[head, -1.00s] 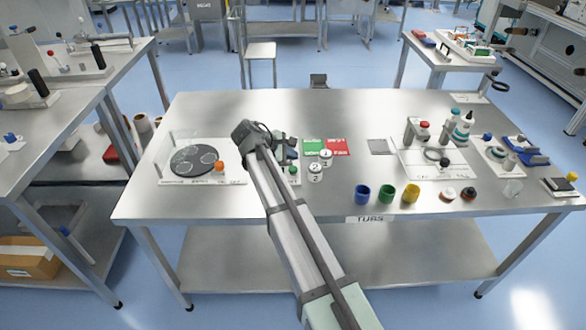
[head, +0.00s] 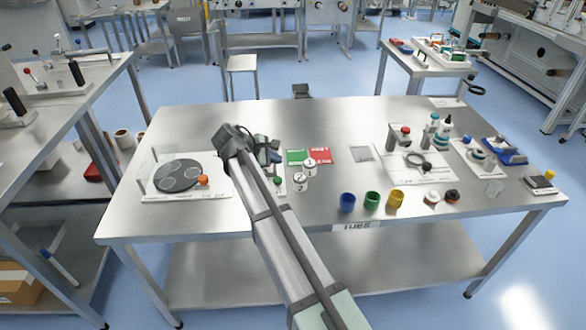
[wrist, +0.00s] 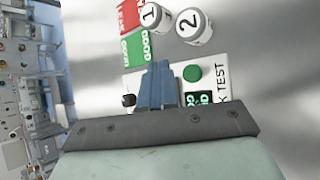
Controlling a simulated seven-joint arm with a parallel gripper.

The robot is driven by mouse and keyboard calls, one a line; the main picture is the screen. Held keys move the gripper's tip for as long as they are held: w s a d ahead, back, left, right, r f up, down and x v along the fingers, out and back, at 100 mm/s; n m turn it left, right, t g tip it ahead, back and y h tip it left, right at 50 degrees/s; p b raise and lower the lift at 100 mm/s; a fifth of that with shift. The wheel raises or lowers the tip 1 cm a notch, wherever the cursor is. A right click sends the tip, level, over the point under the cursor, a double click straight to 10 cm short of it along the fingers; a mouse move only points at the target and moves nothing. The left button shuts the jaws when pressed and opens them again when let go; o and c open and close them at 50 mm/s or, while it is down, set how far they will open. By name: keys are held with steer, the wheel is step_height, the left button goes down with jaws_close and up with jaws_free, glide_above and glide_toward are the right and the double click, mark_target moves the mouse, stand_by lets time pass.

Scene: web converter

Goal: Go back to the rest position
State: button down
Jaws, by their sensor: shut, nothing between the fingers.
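My gripper (head: 268,150) is over the left-middle part of the steel table (head: 330,120), at the end of my arm reaching in from the front. In the wrist view my gripper (wrist: 158,85) shows its blue fingers together with nothing between them. Below it lies a white test board (wrist: 222,75) with a green button (wrist: 193,73) and a small dark display (wrist: 198,98). The fingers hide part of this board. I cannot tell the exact height of the fingers above it.
White pots numbered 1 (head: 309,166) and 2 (head: 300,182) stand right of my gripper, by green (head: 296,157) and red (head: 320,155) cards. A plate with a dark disc (head: 178,175) lies left. Blue (head: 347,202), green (head: 372,200) and yellow (head: 396,199) tubs stand near the front edge.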

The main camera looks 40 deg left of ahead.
steer(key=shift+d, duration=0.1)
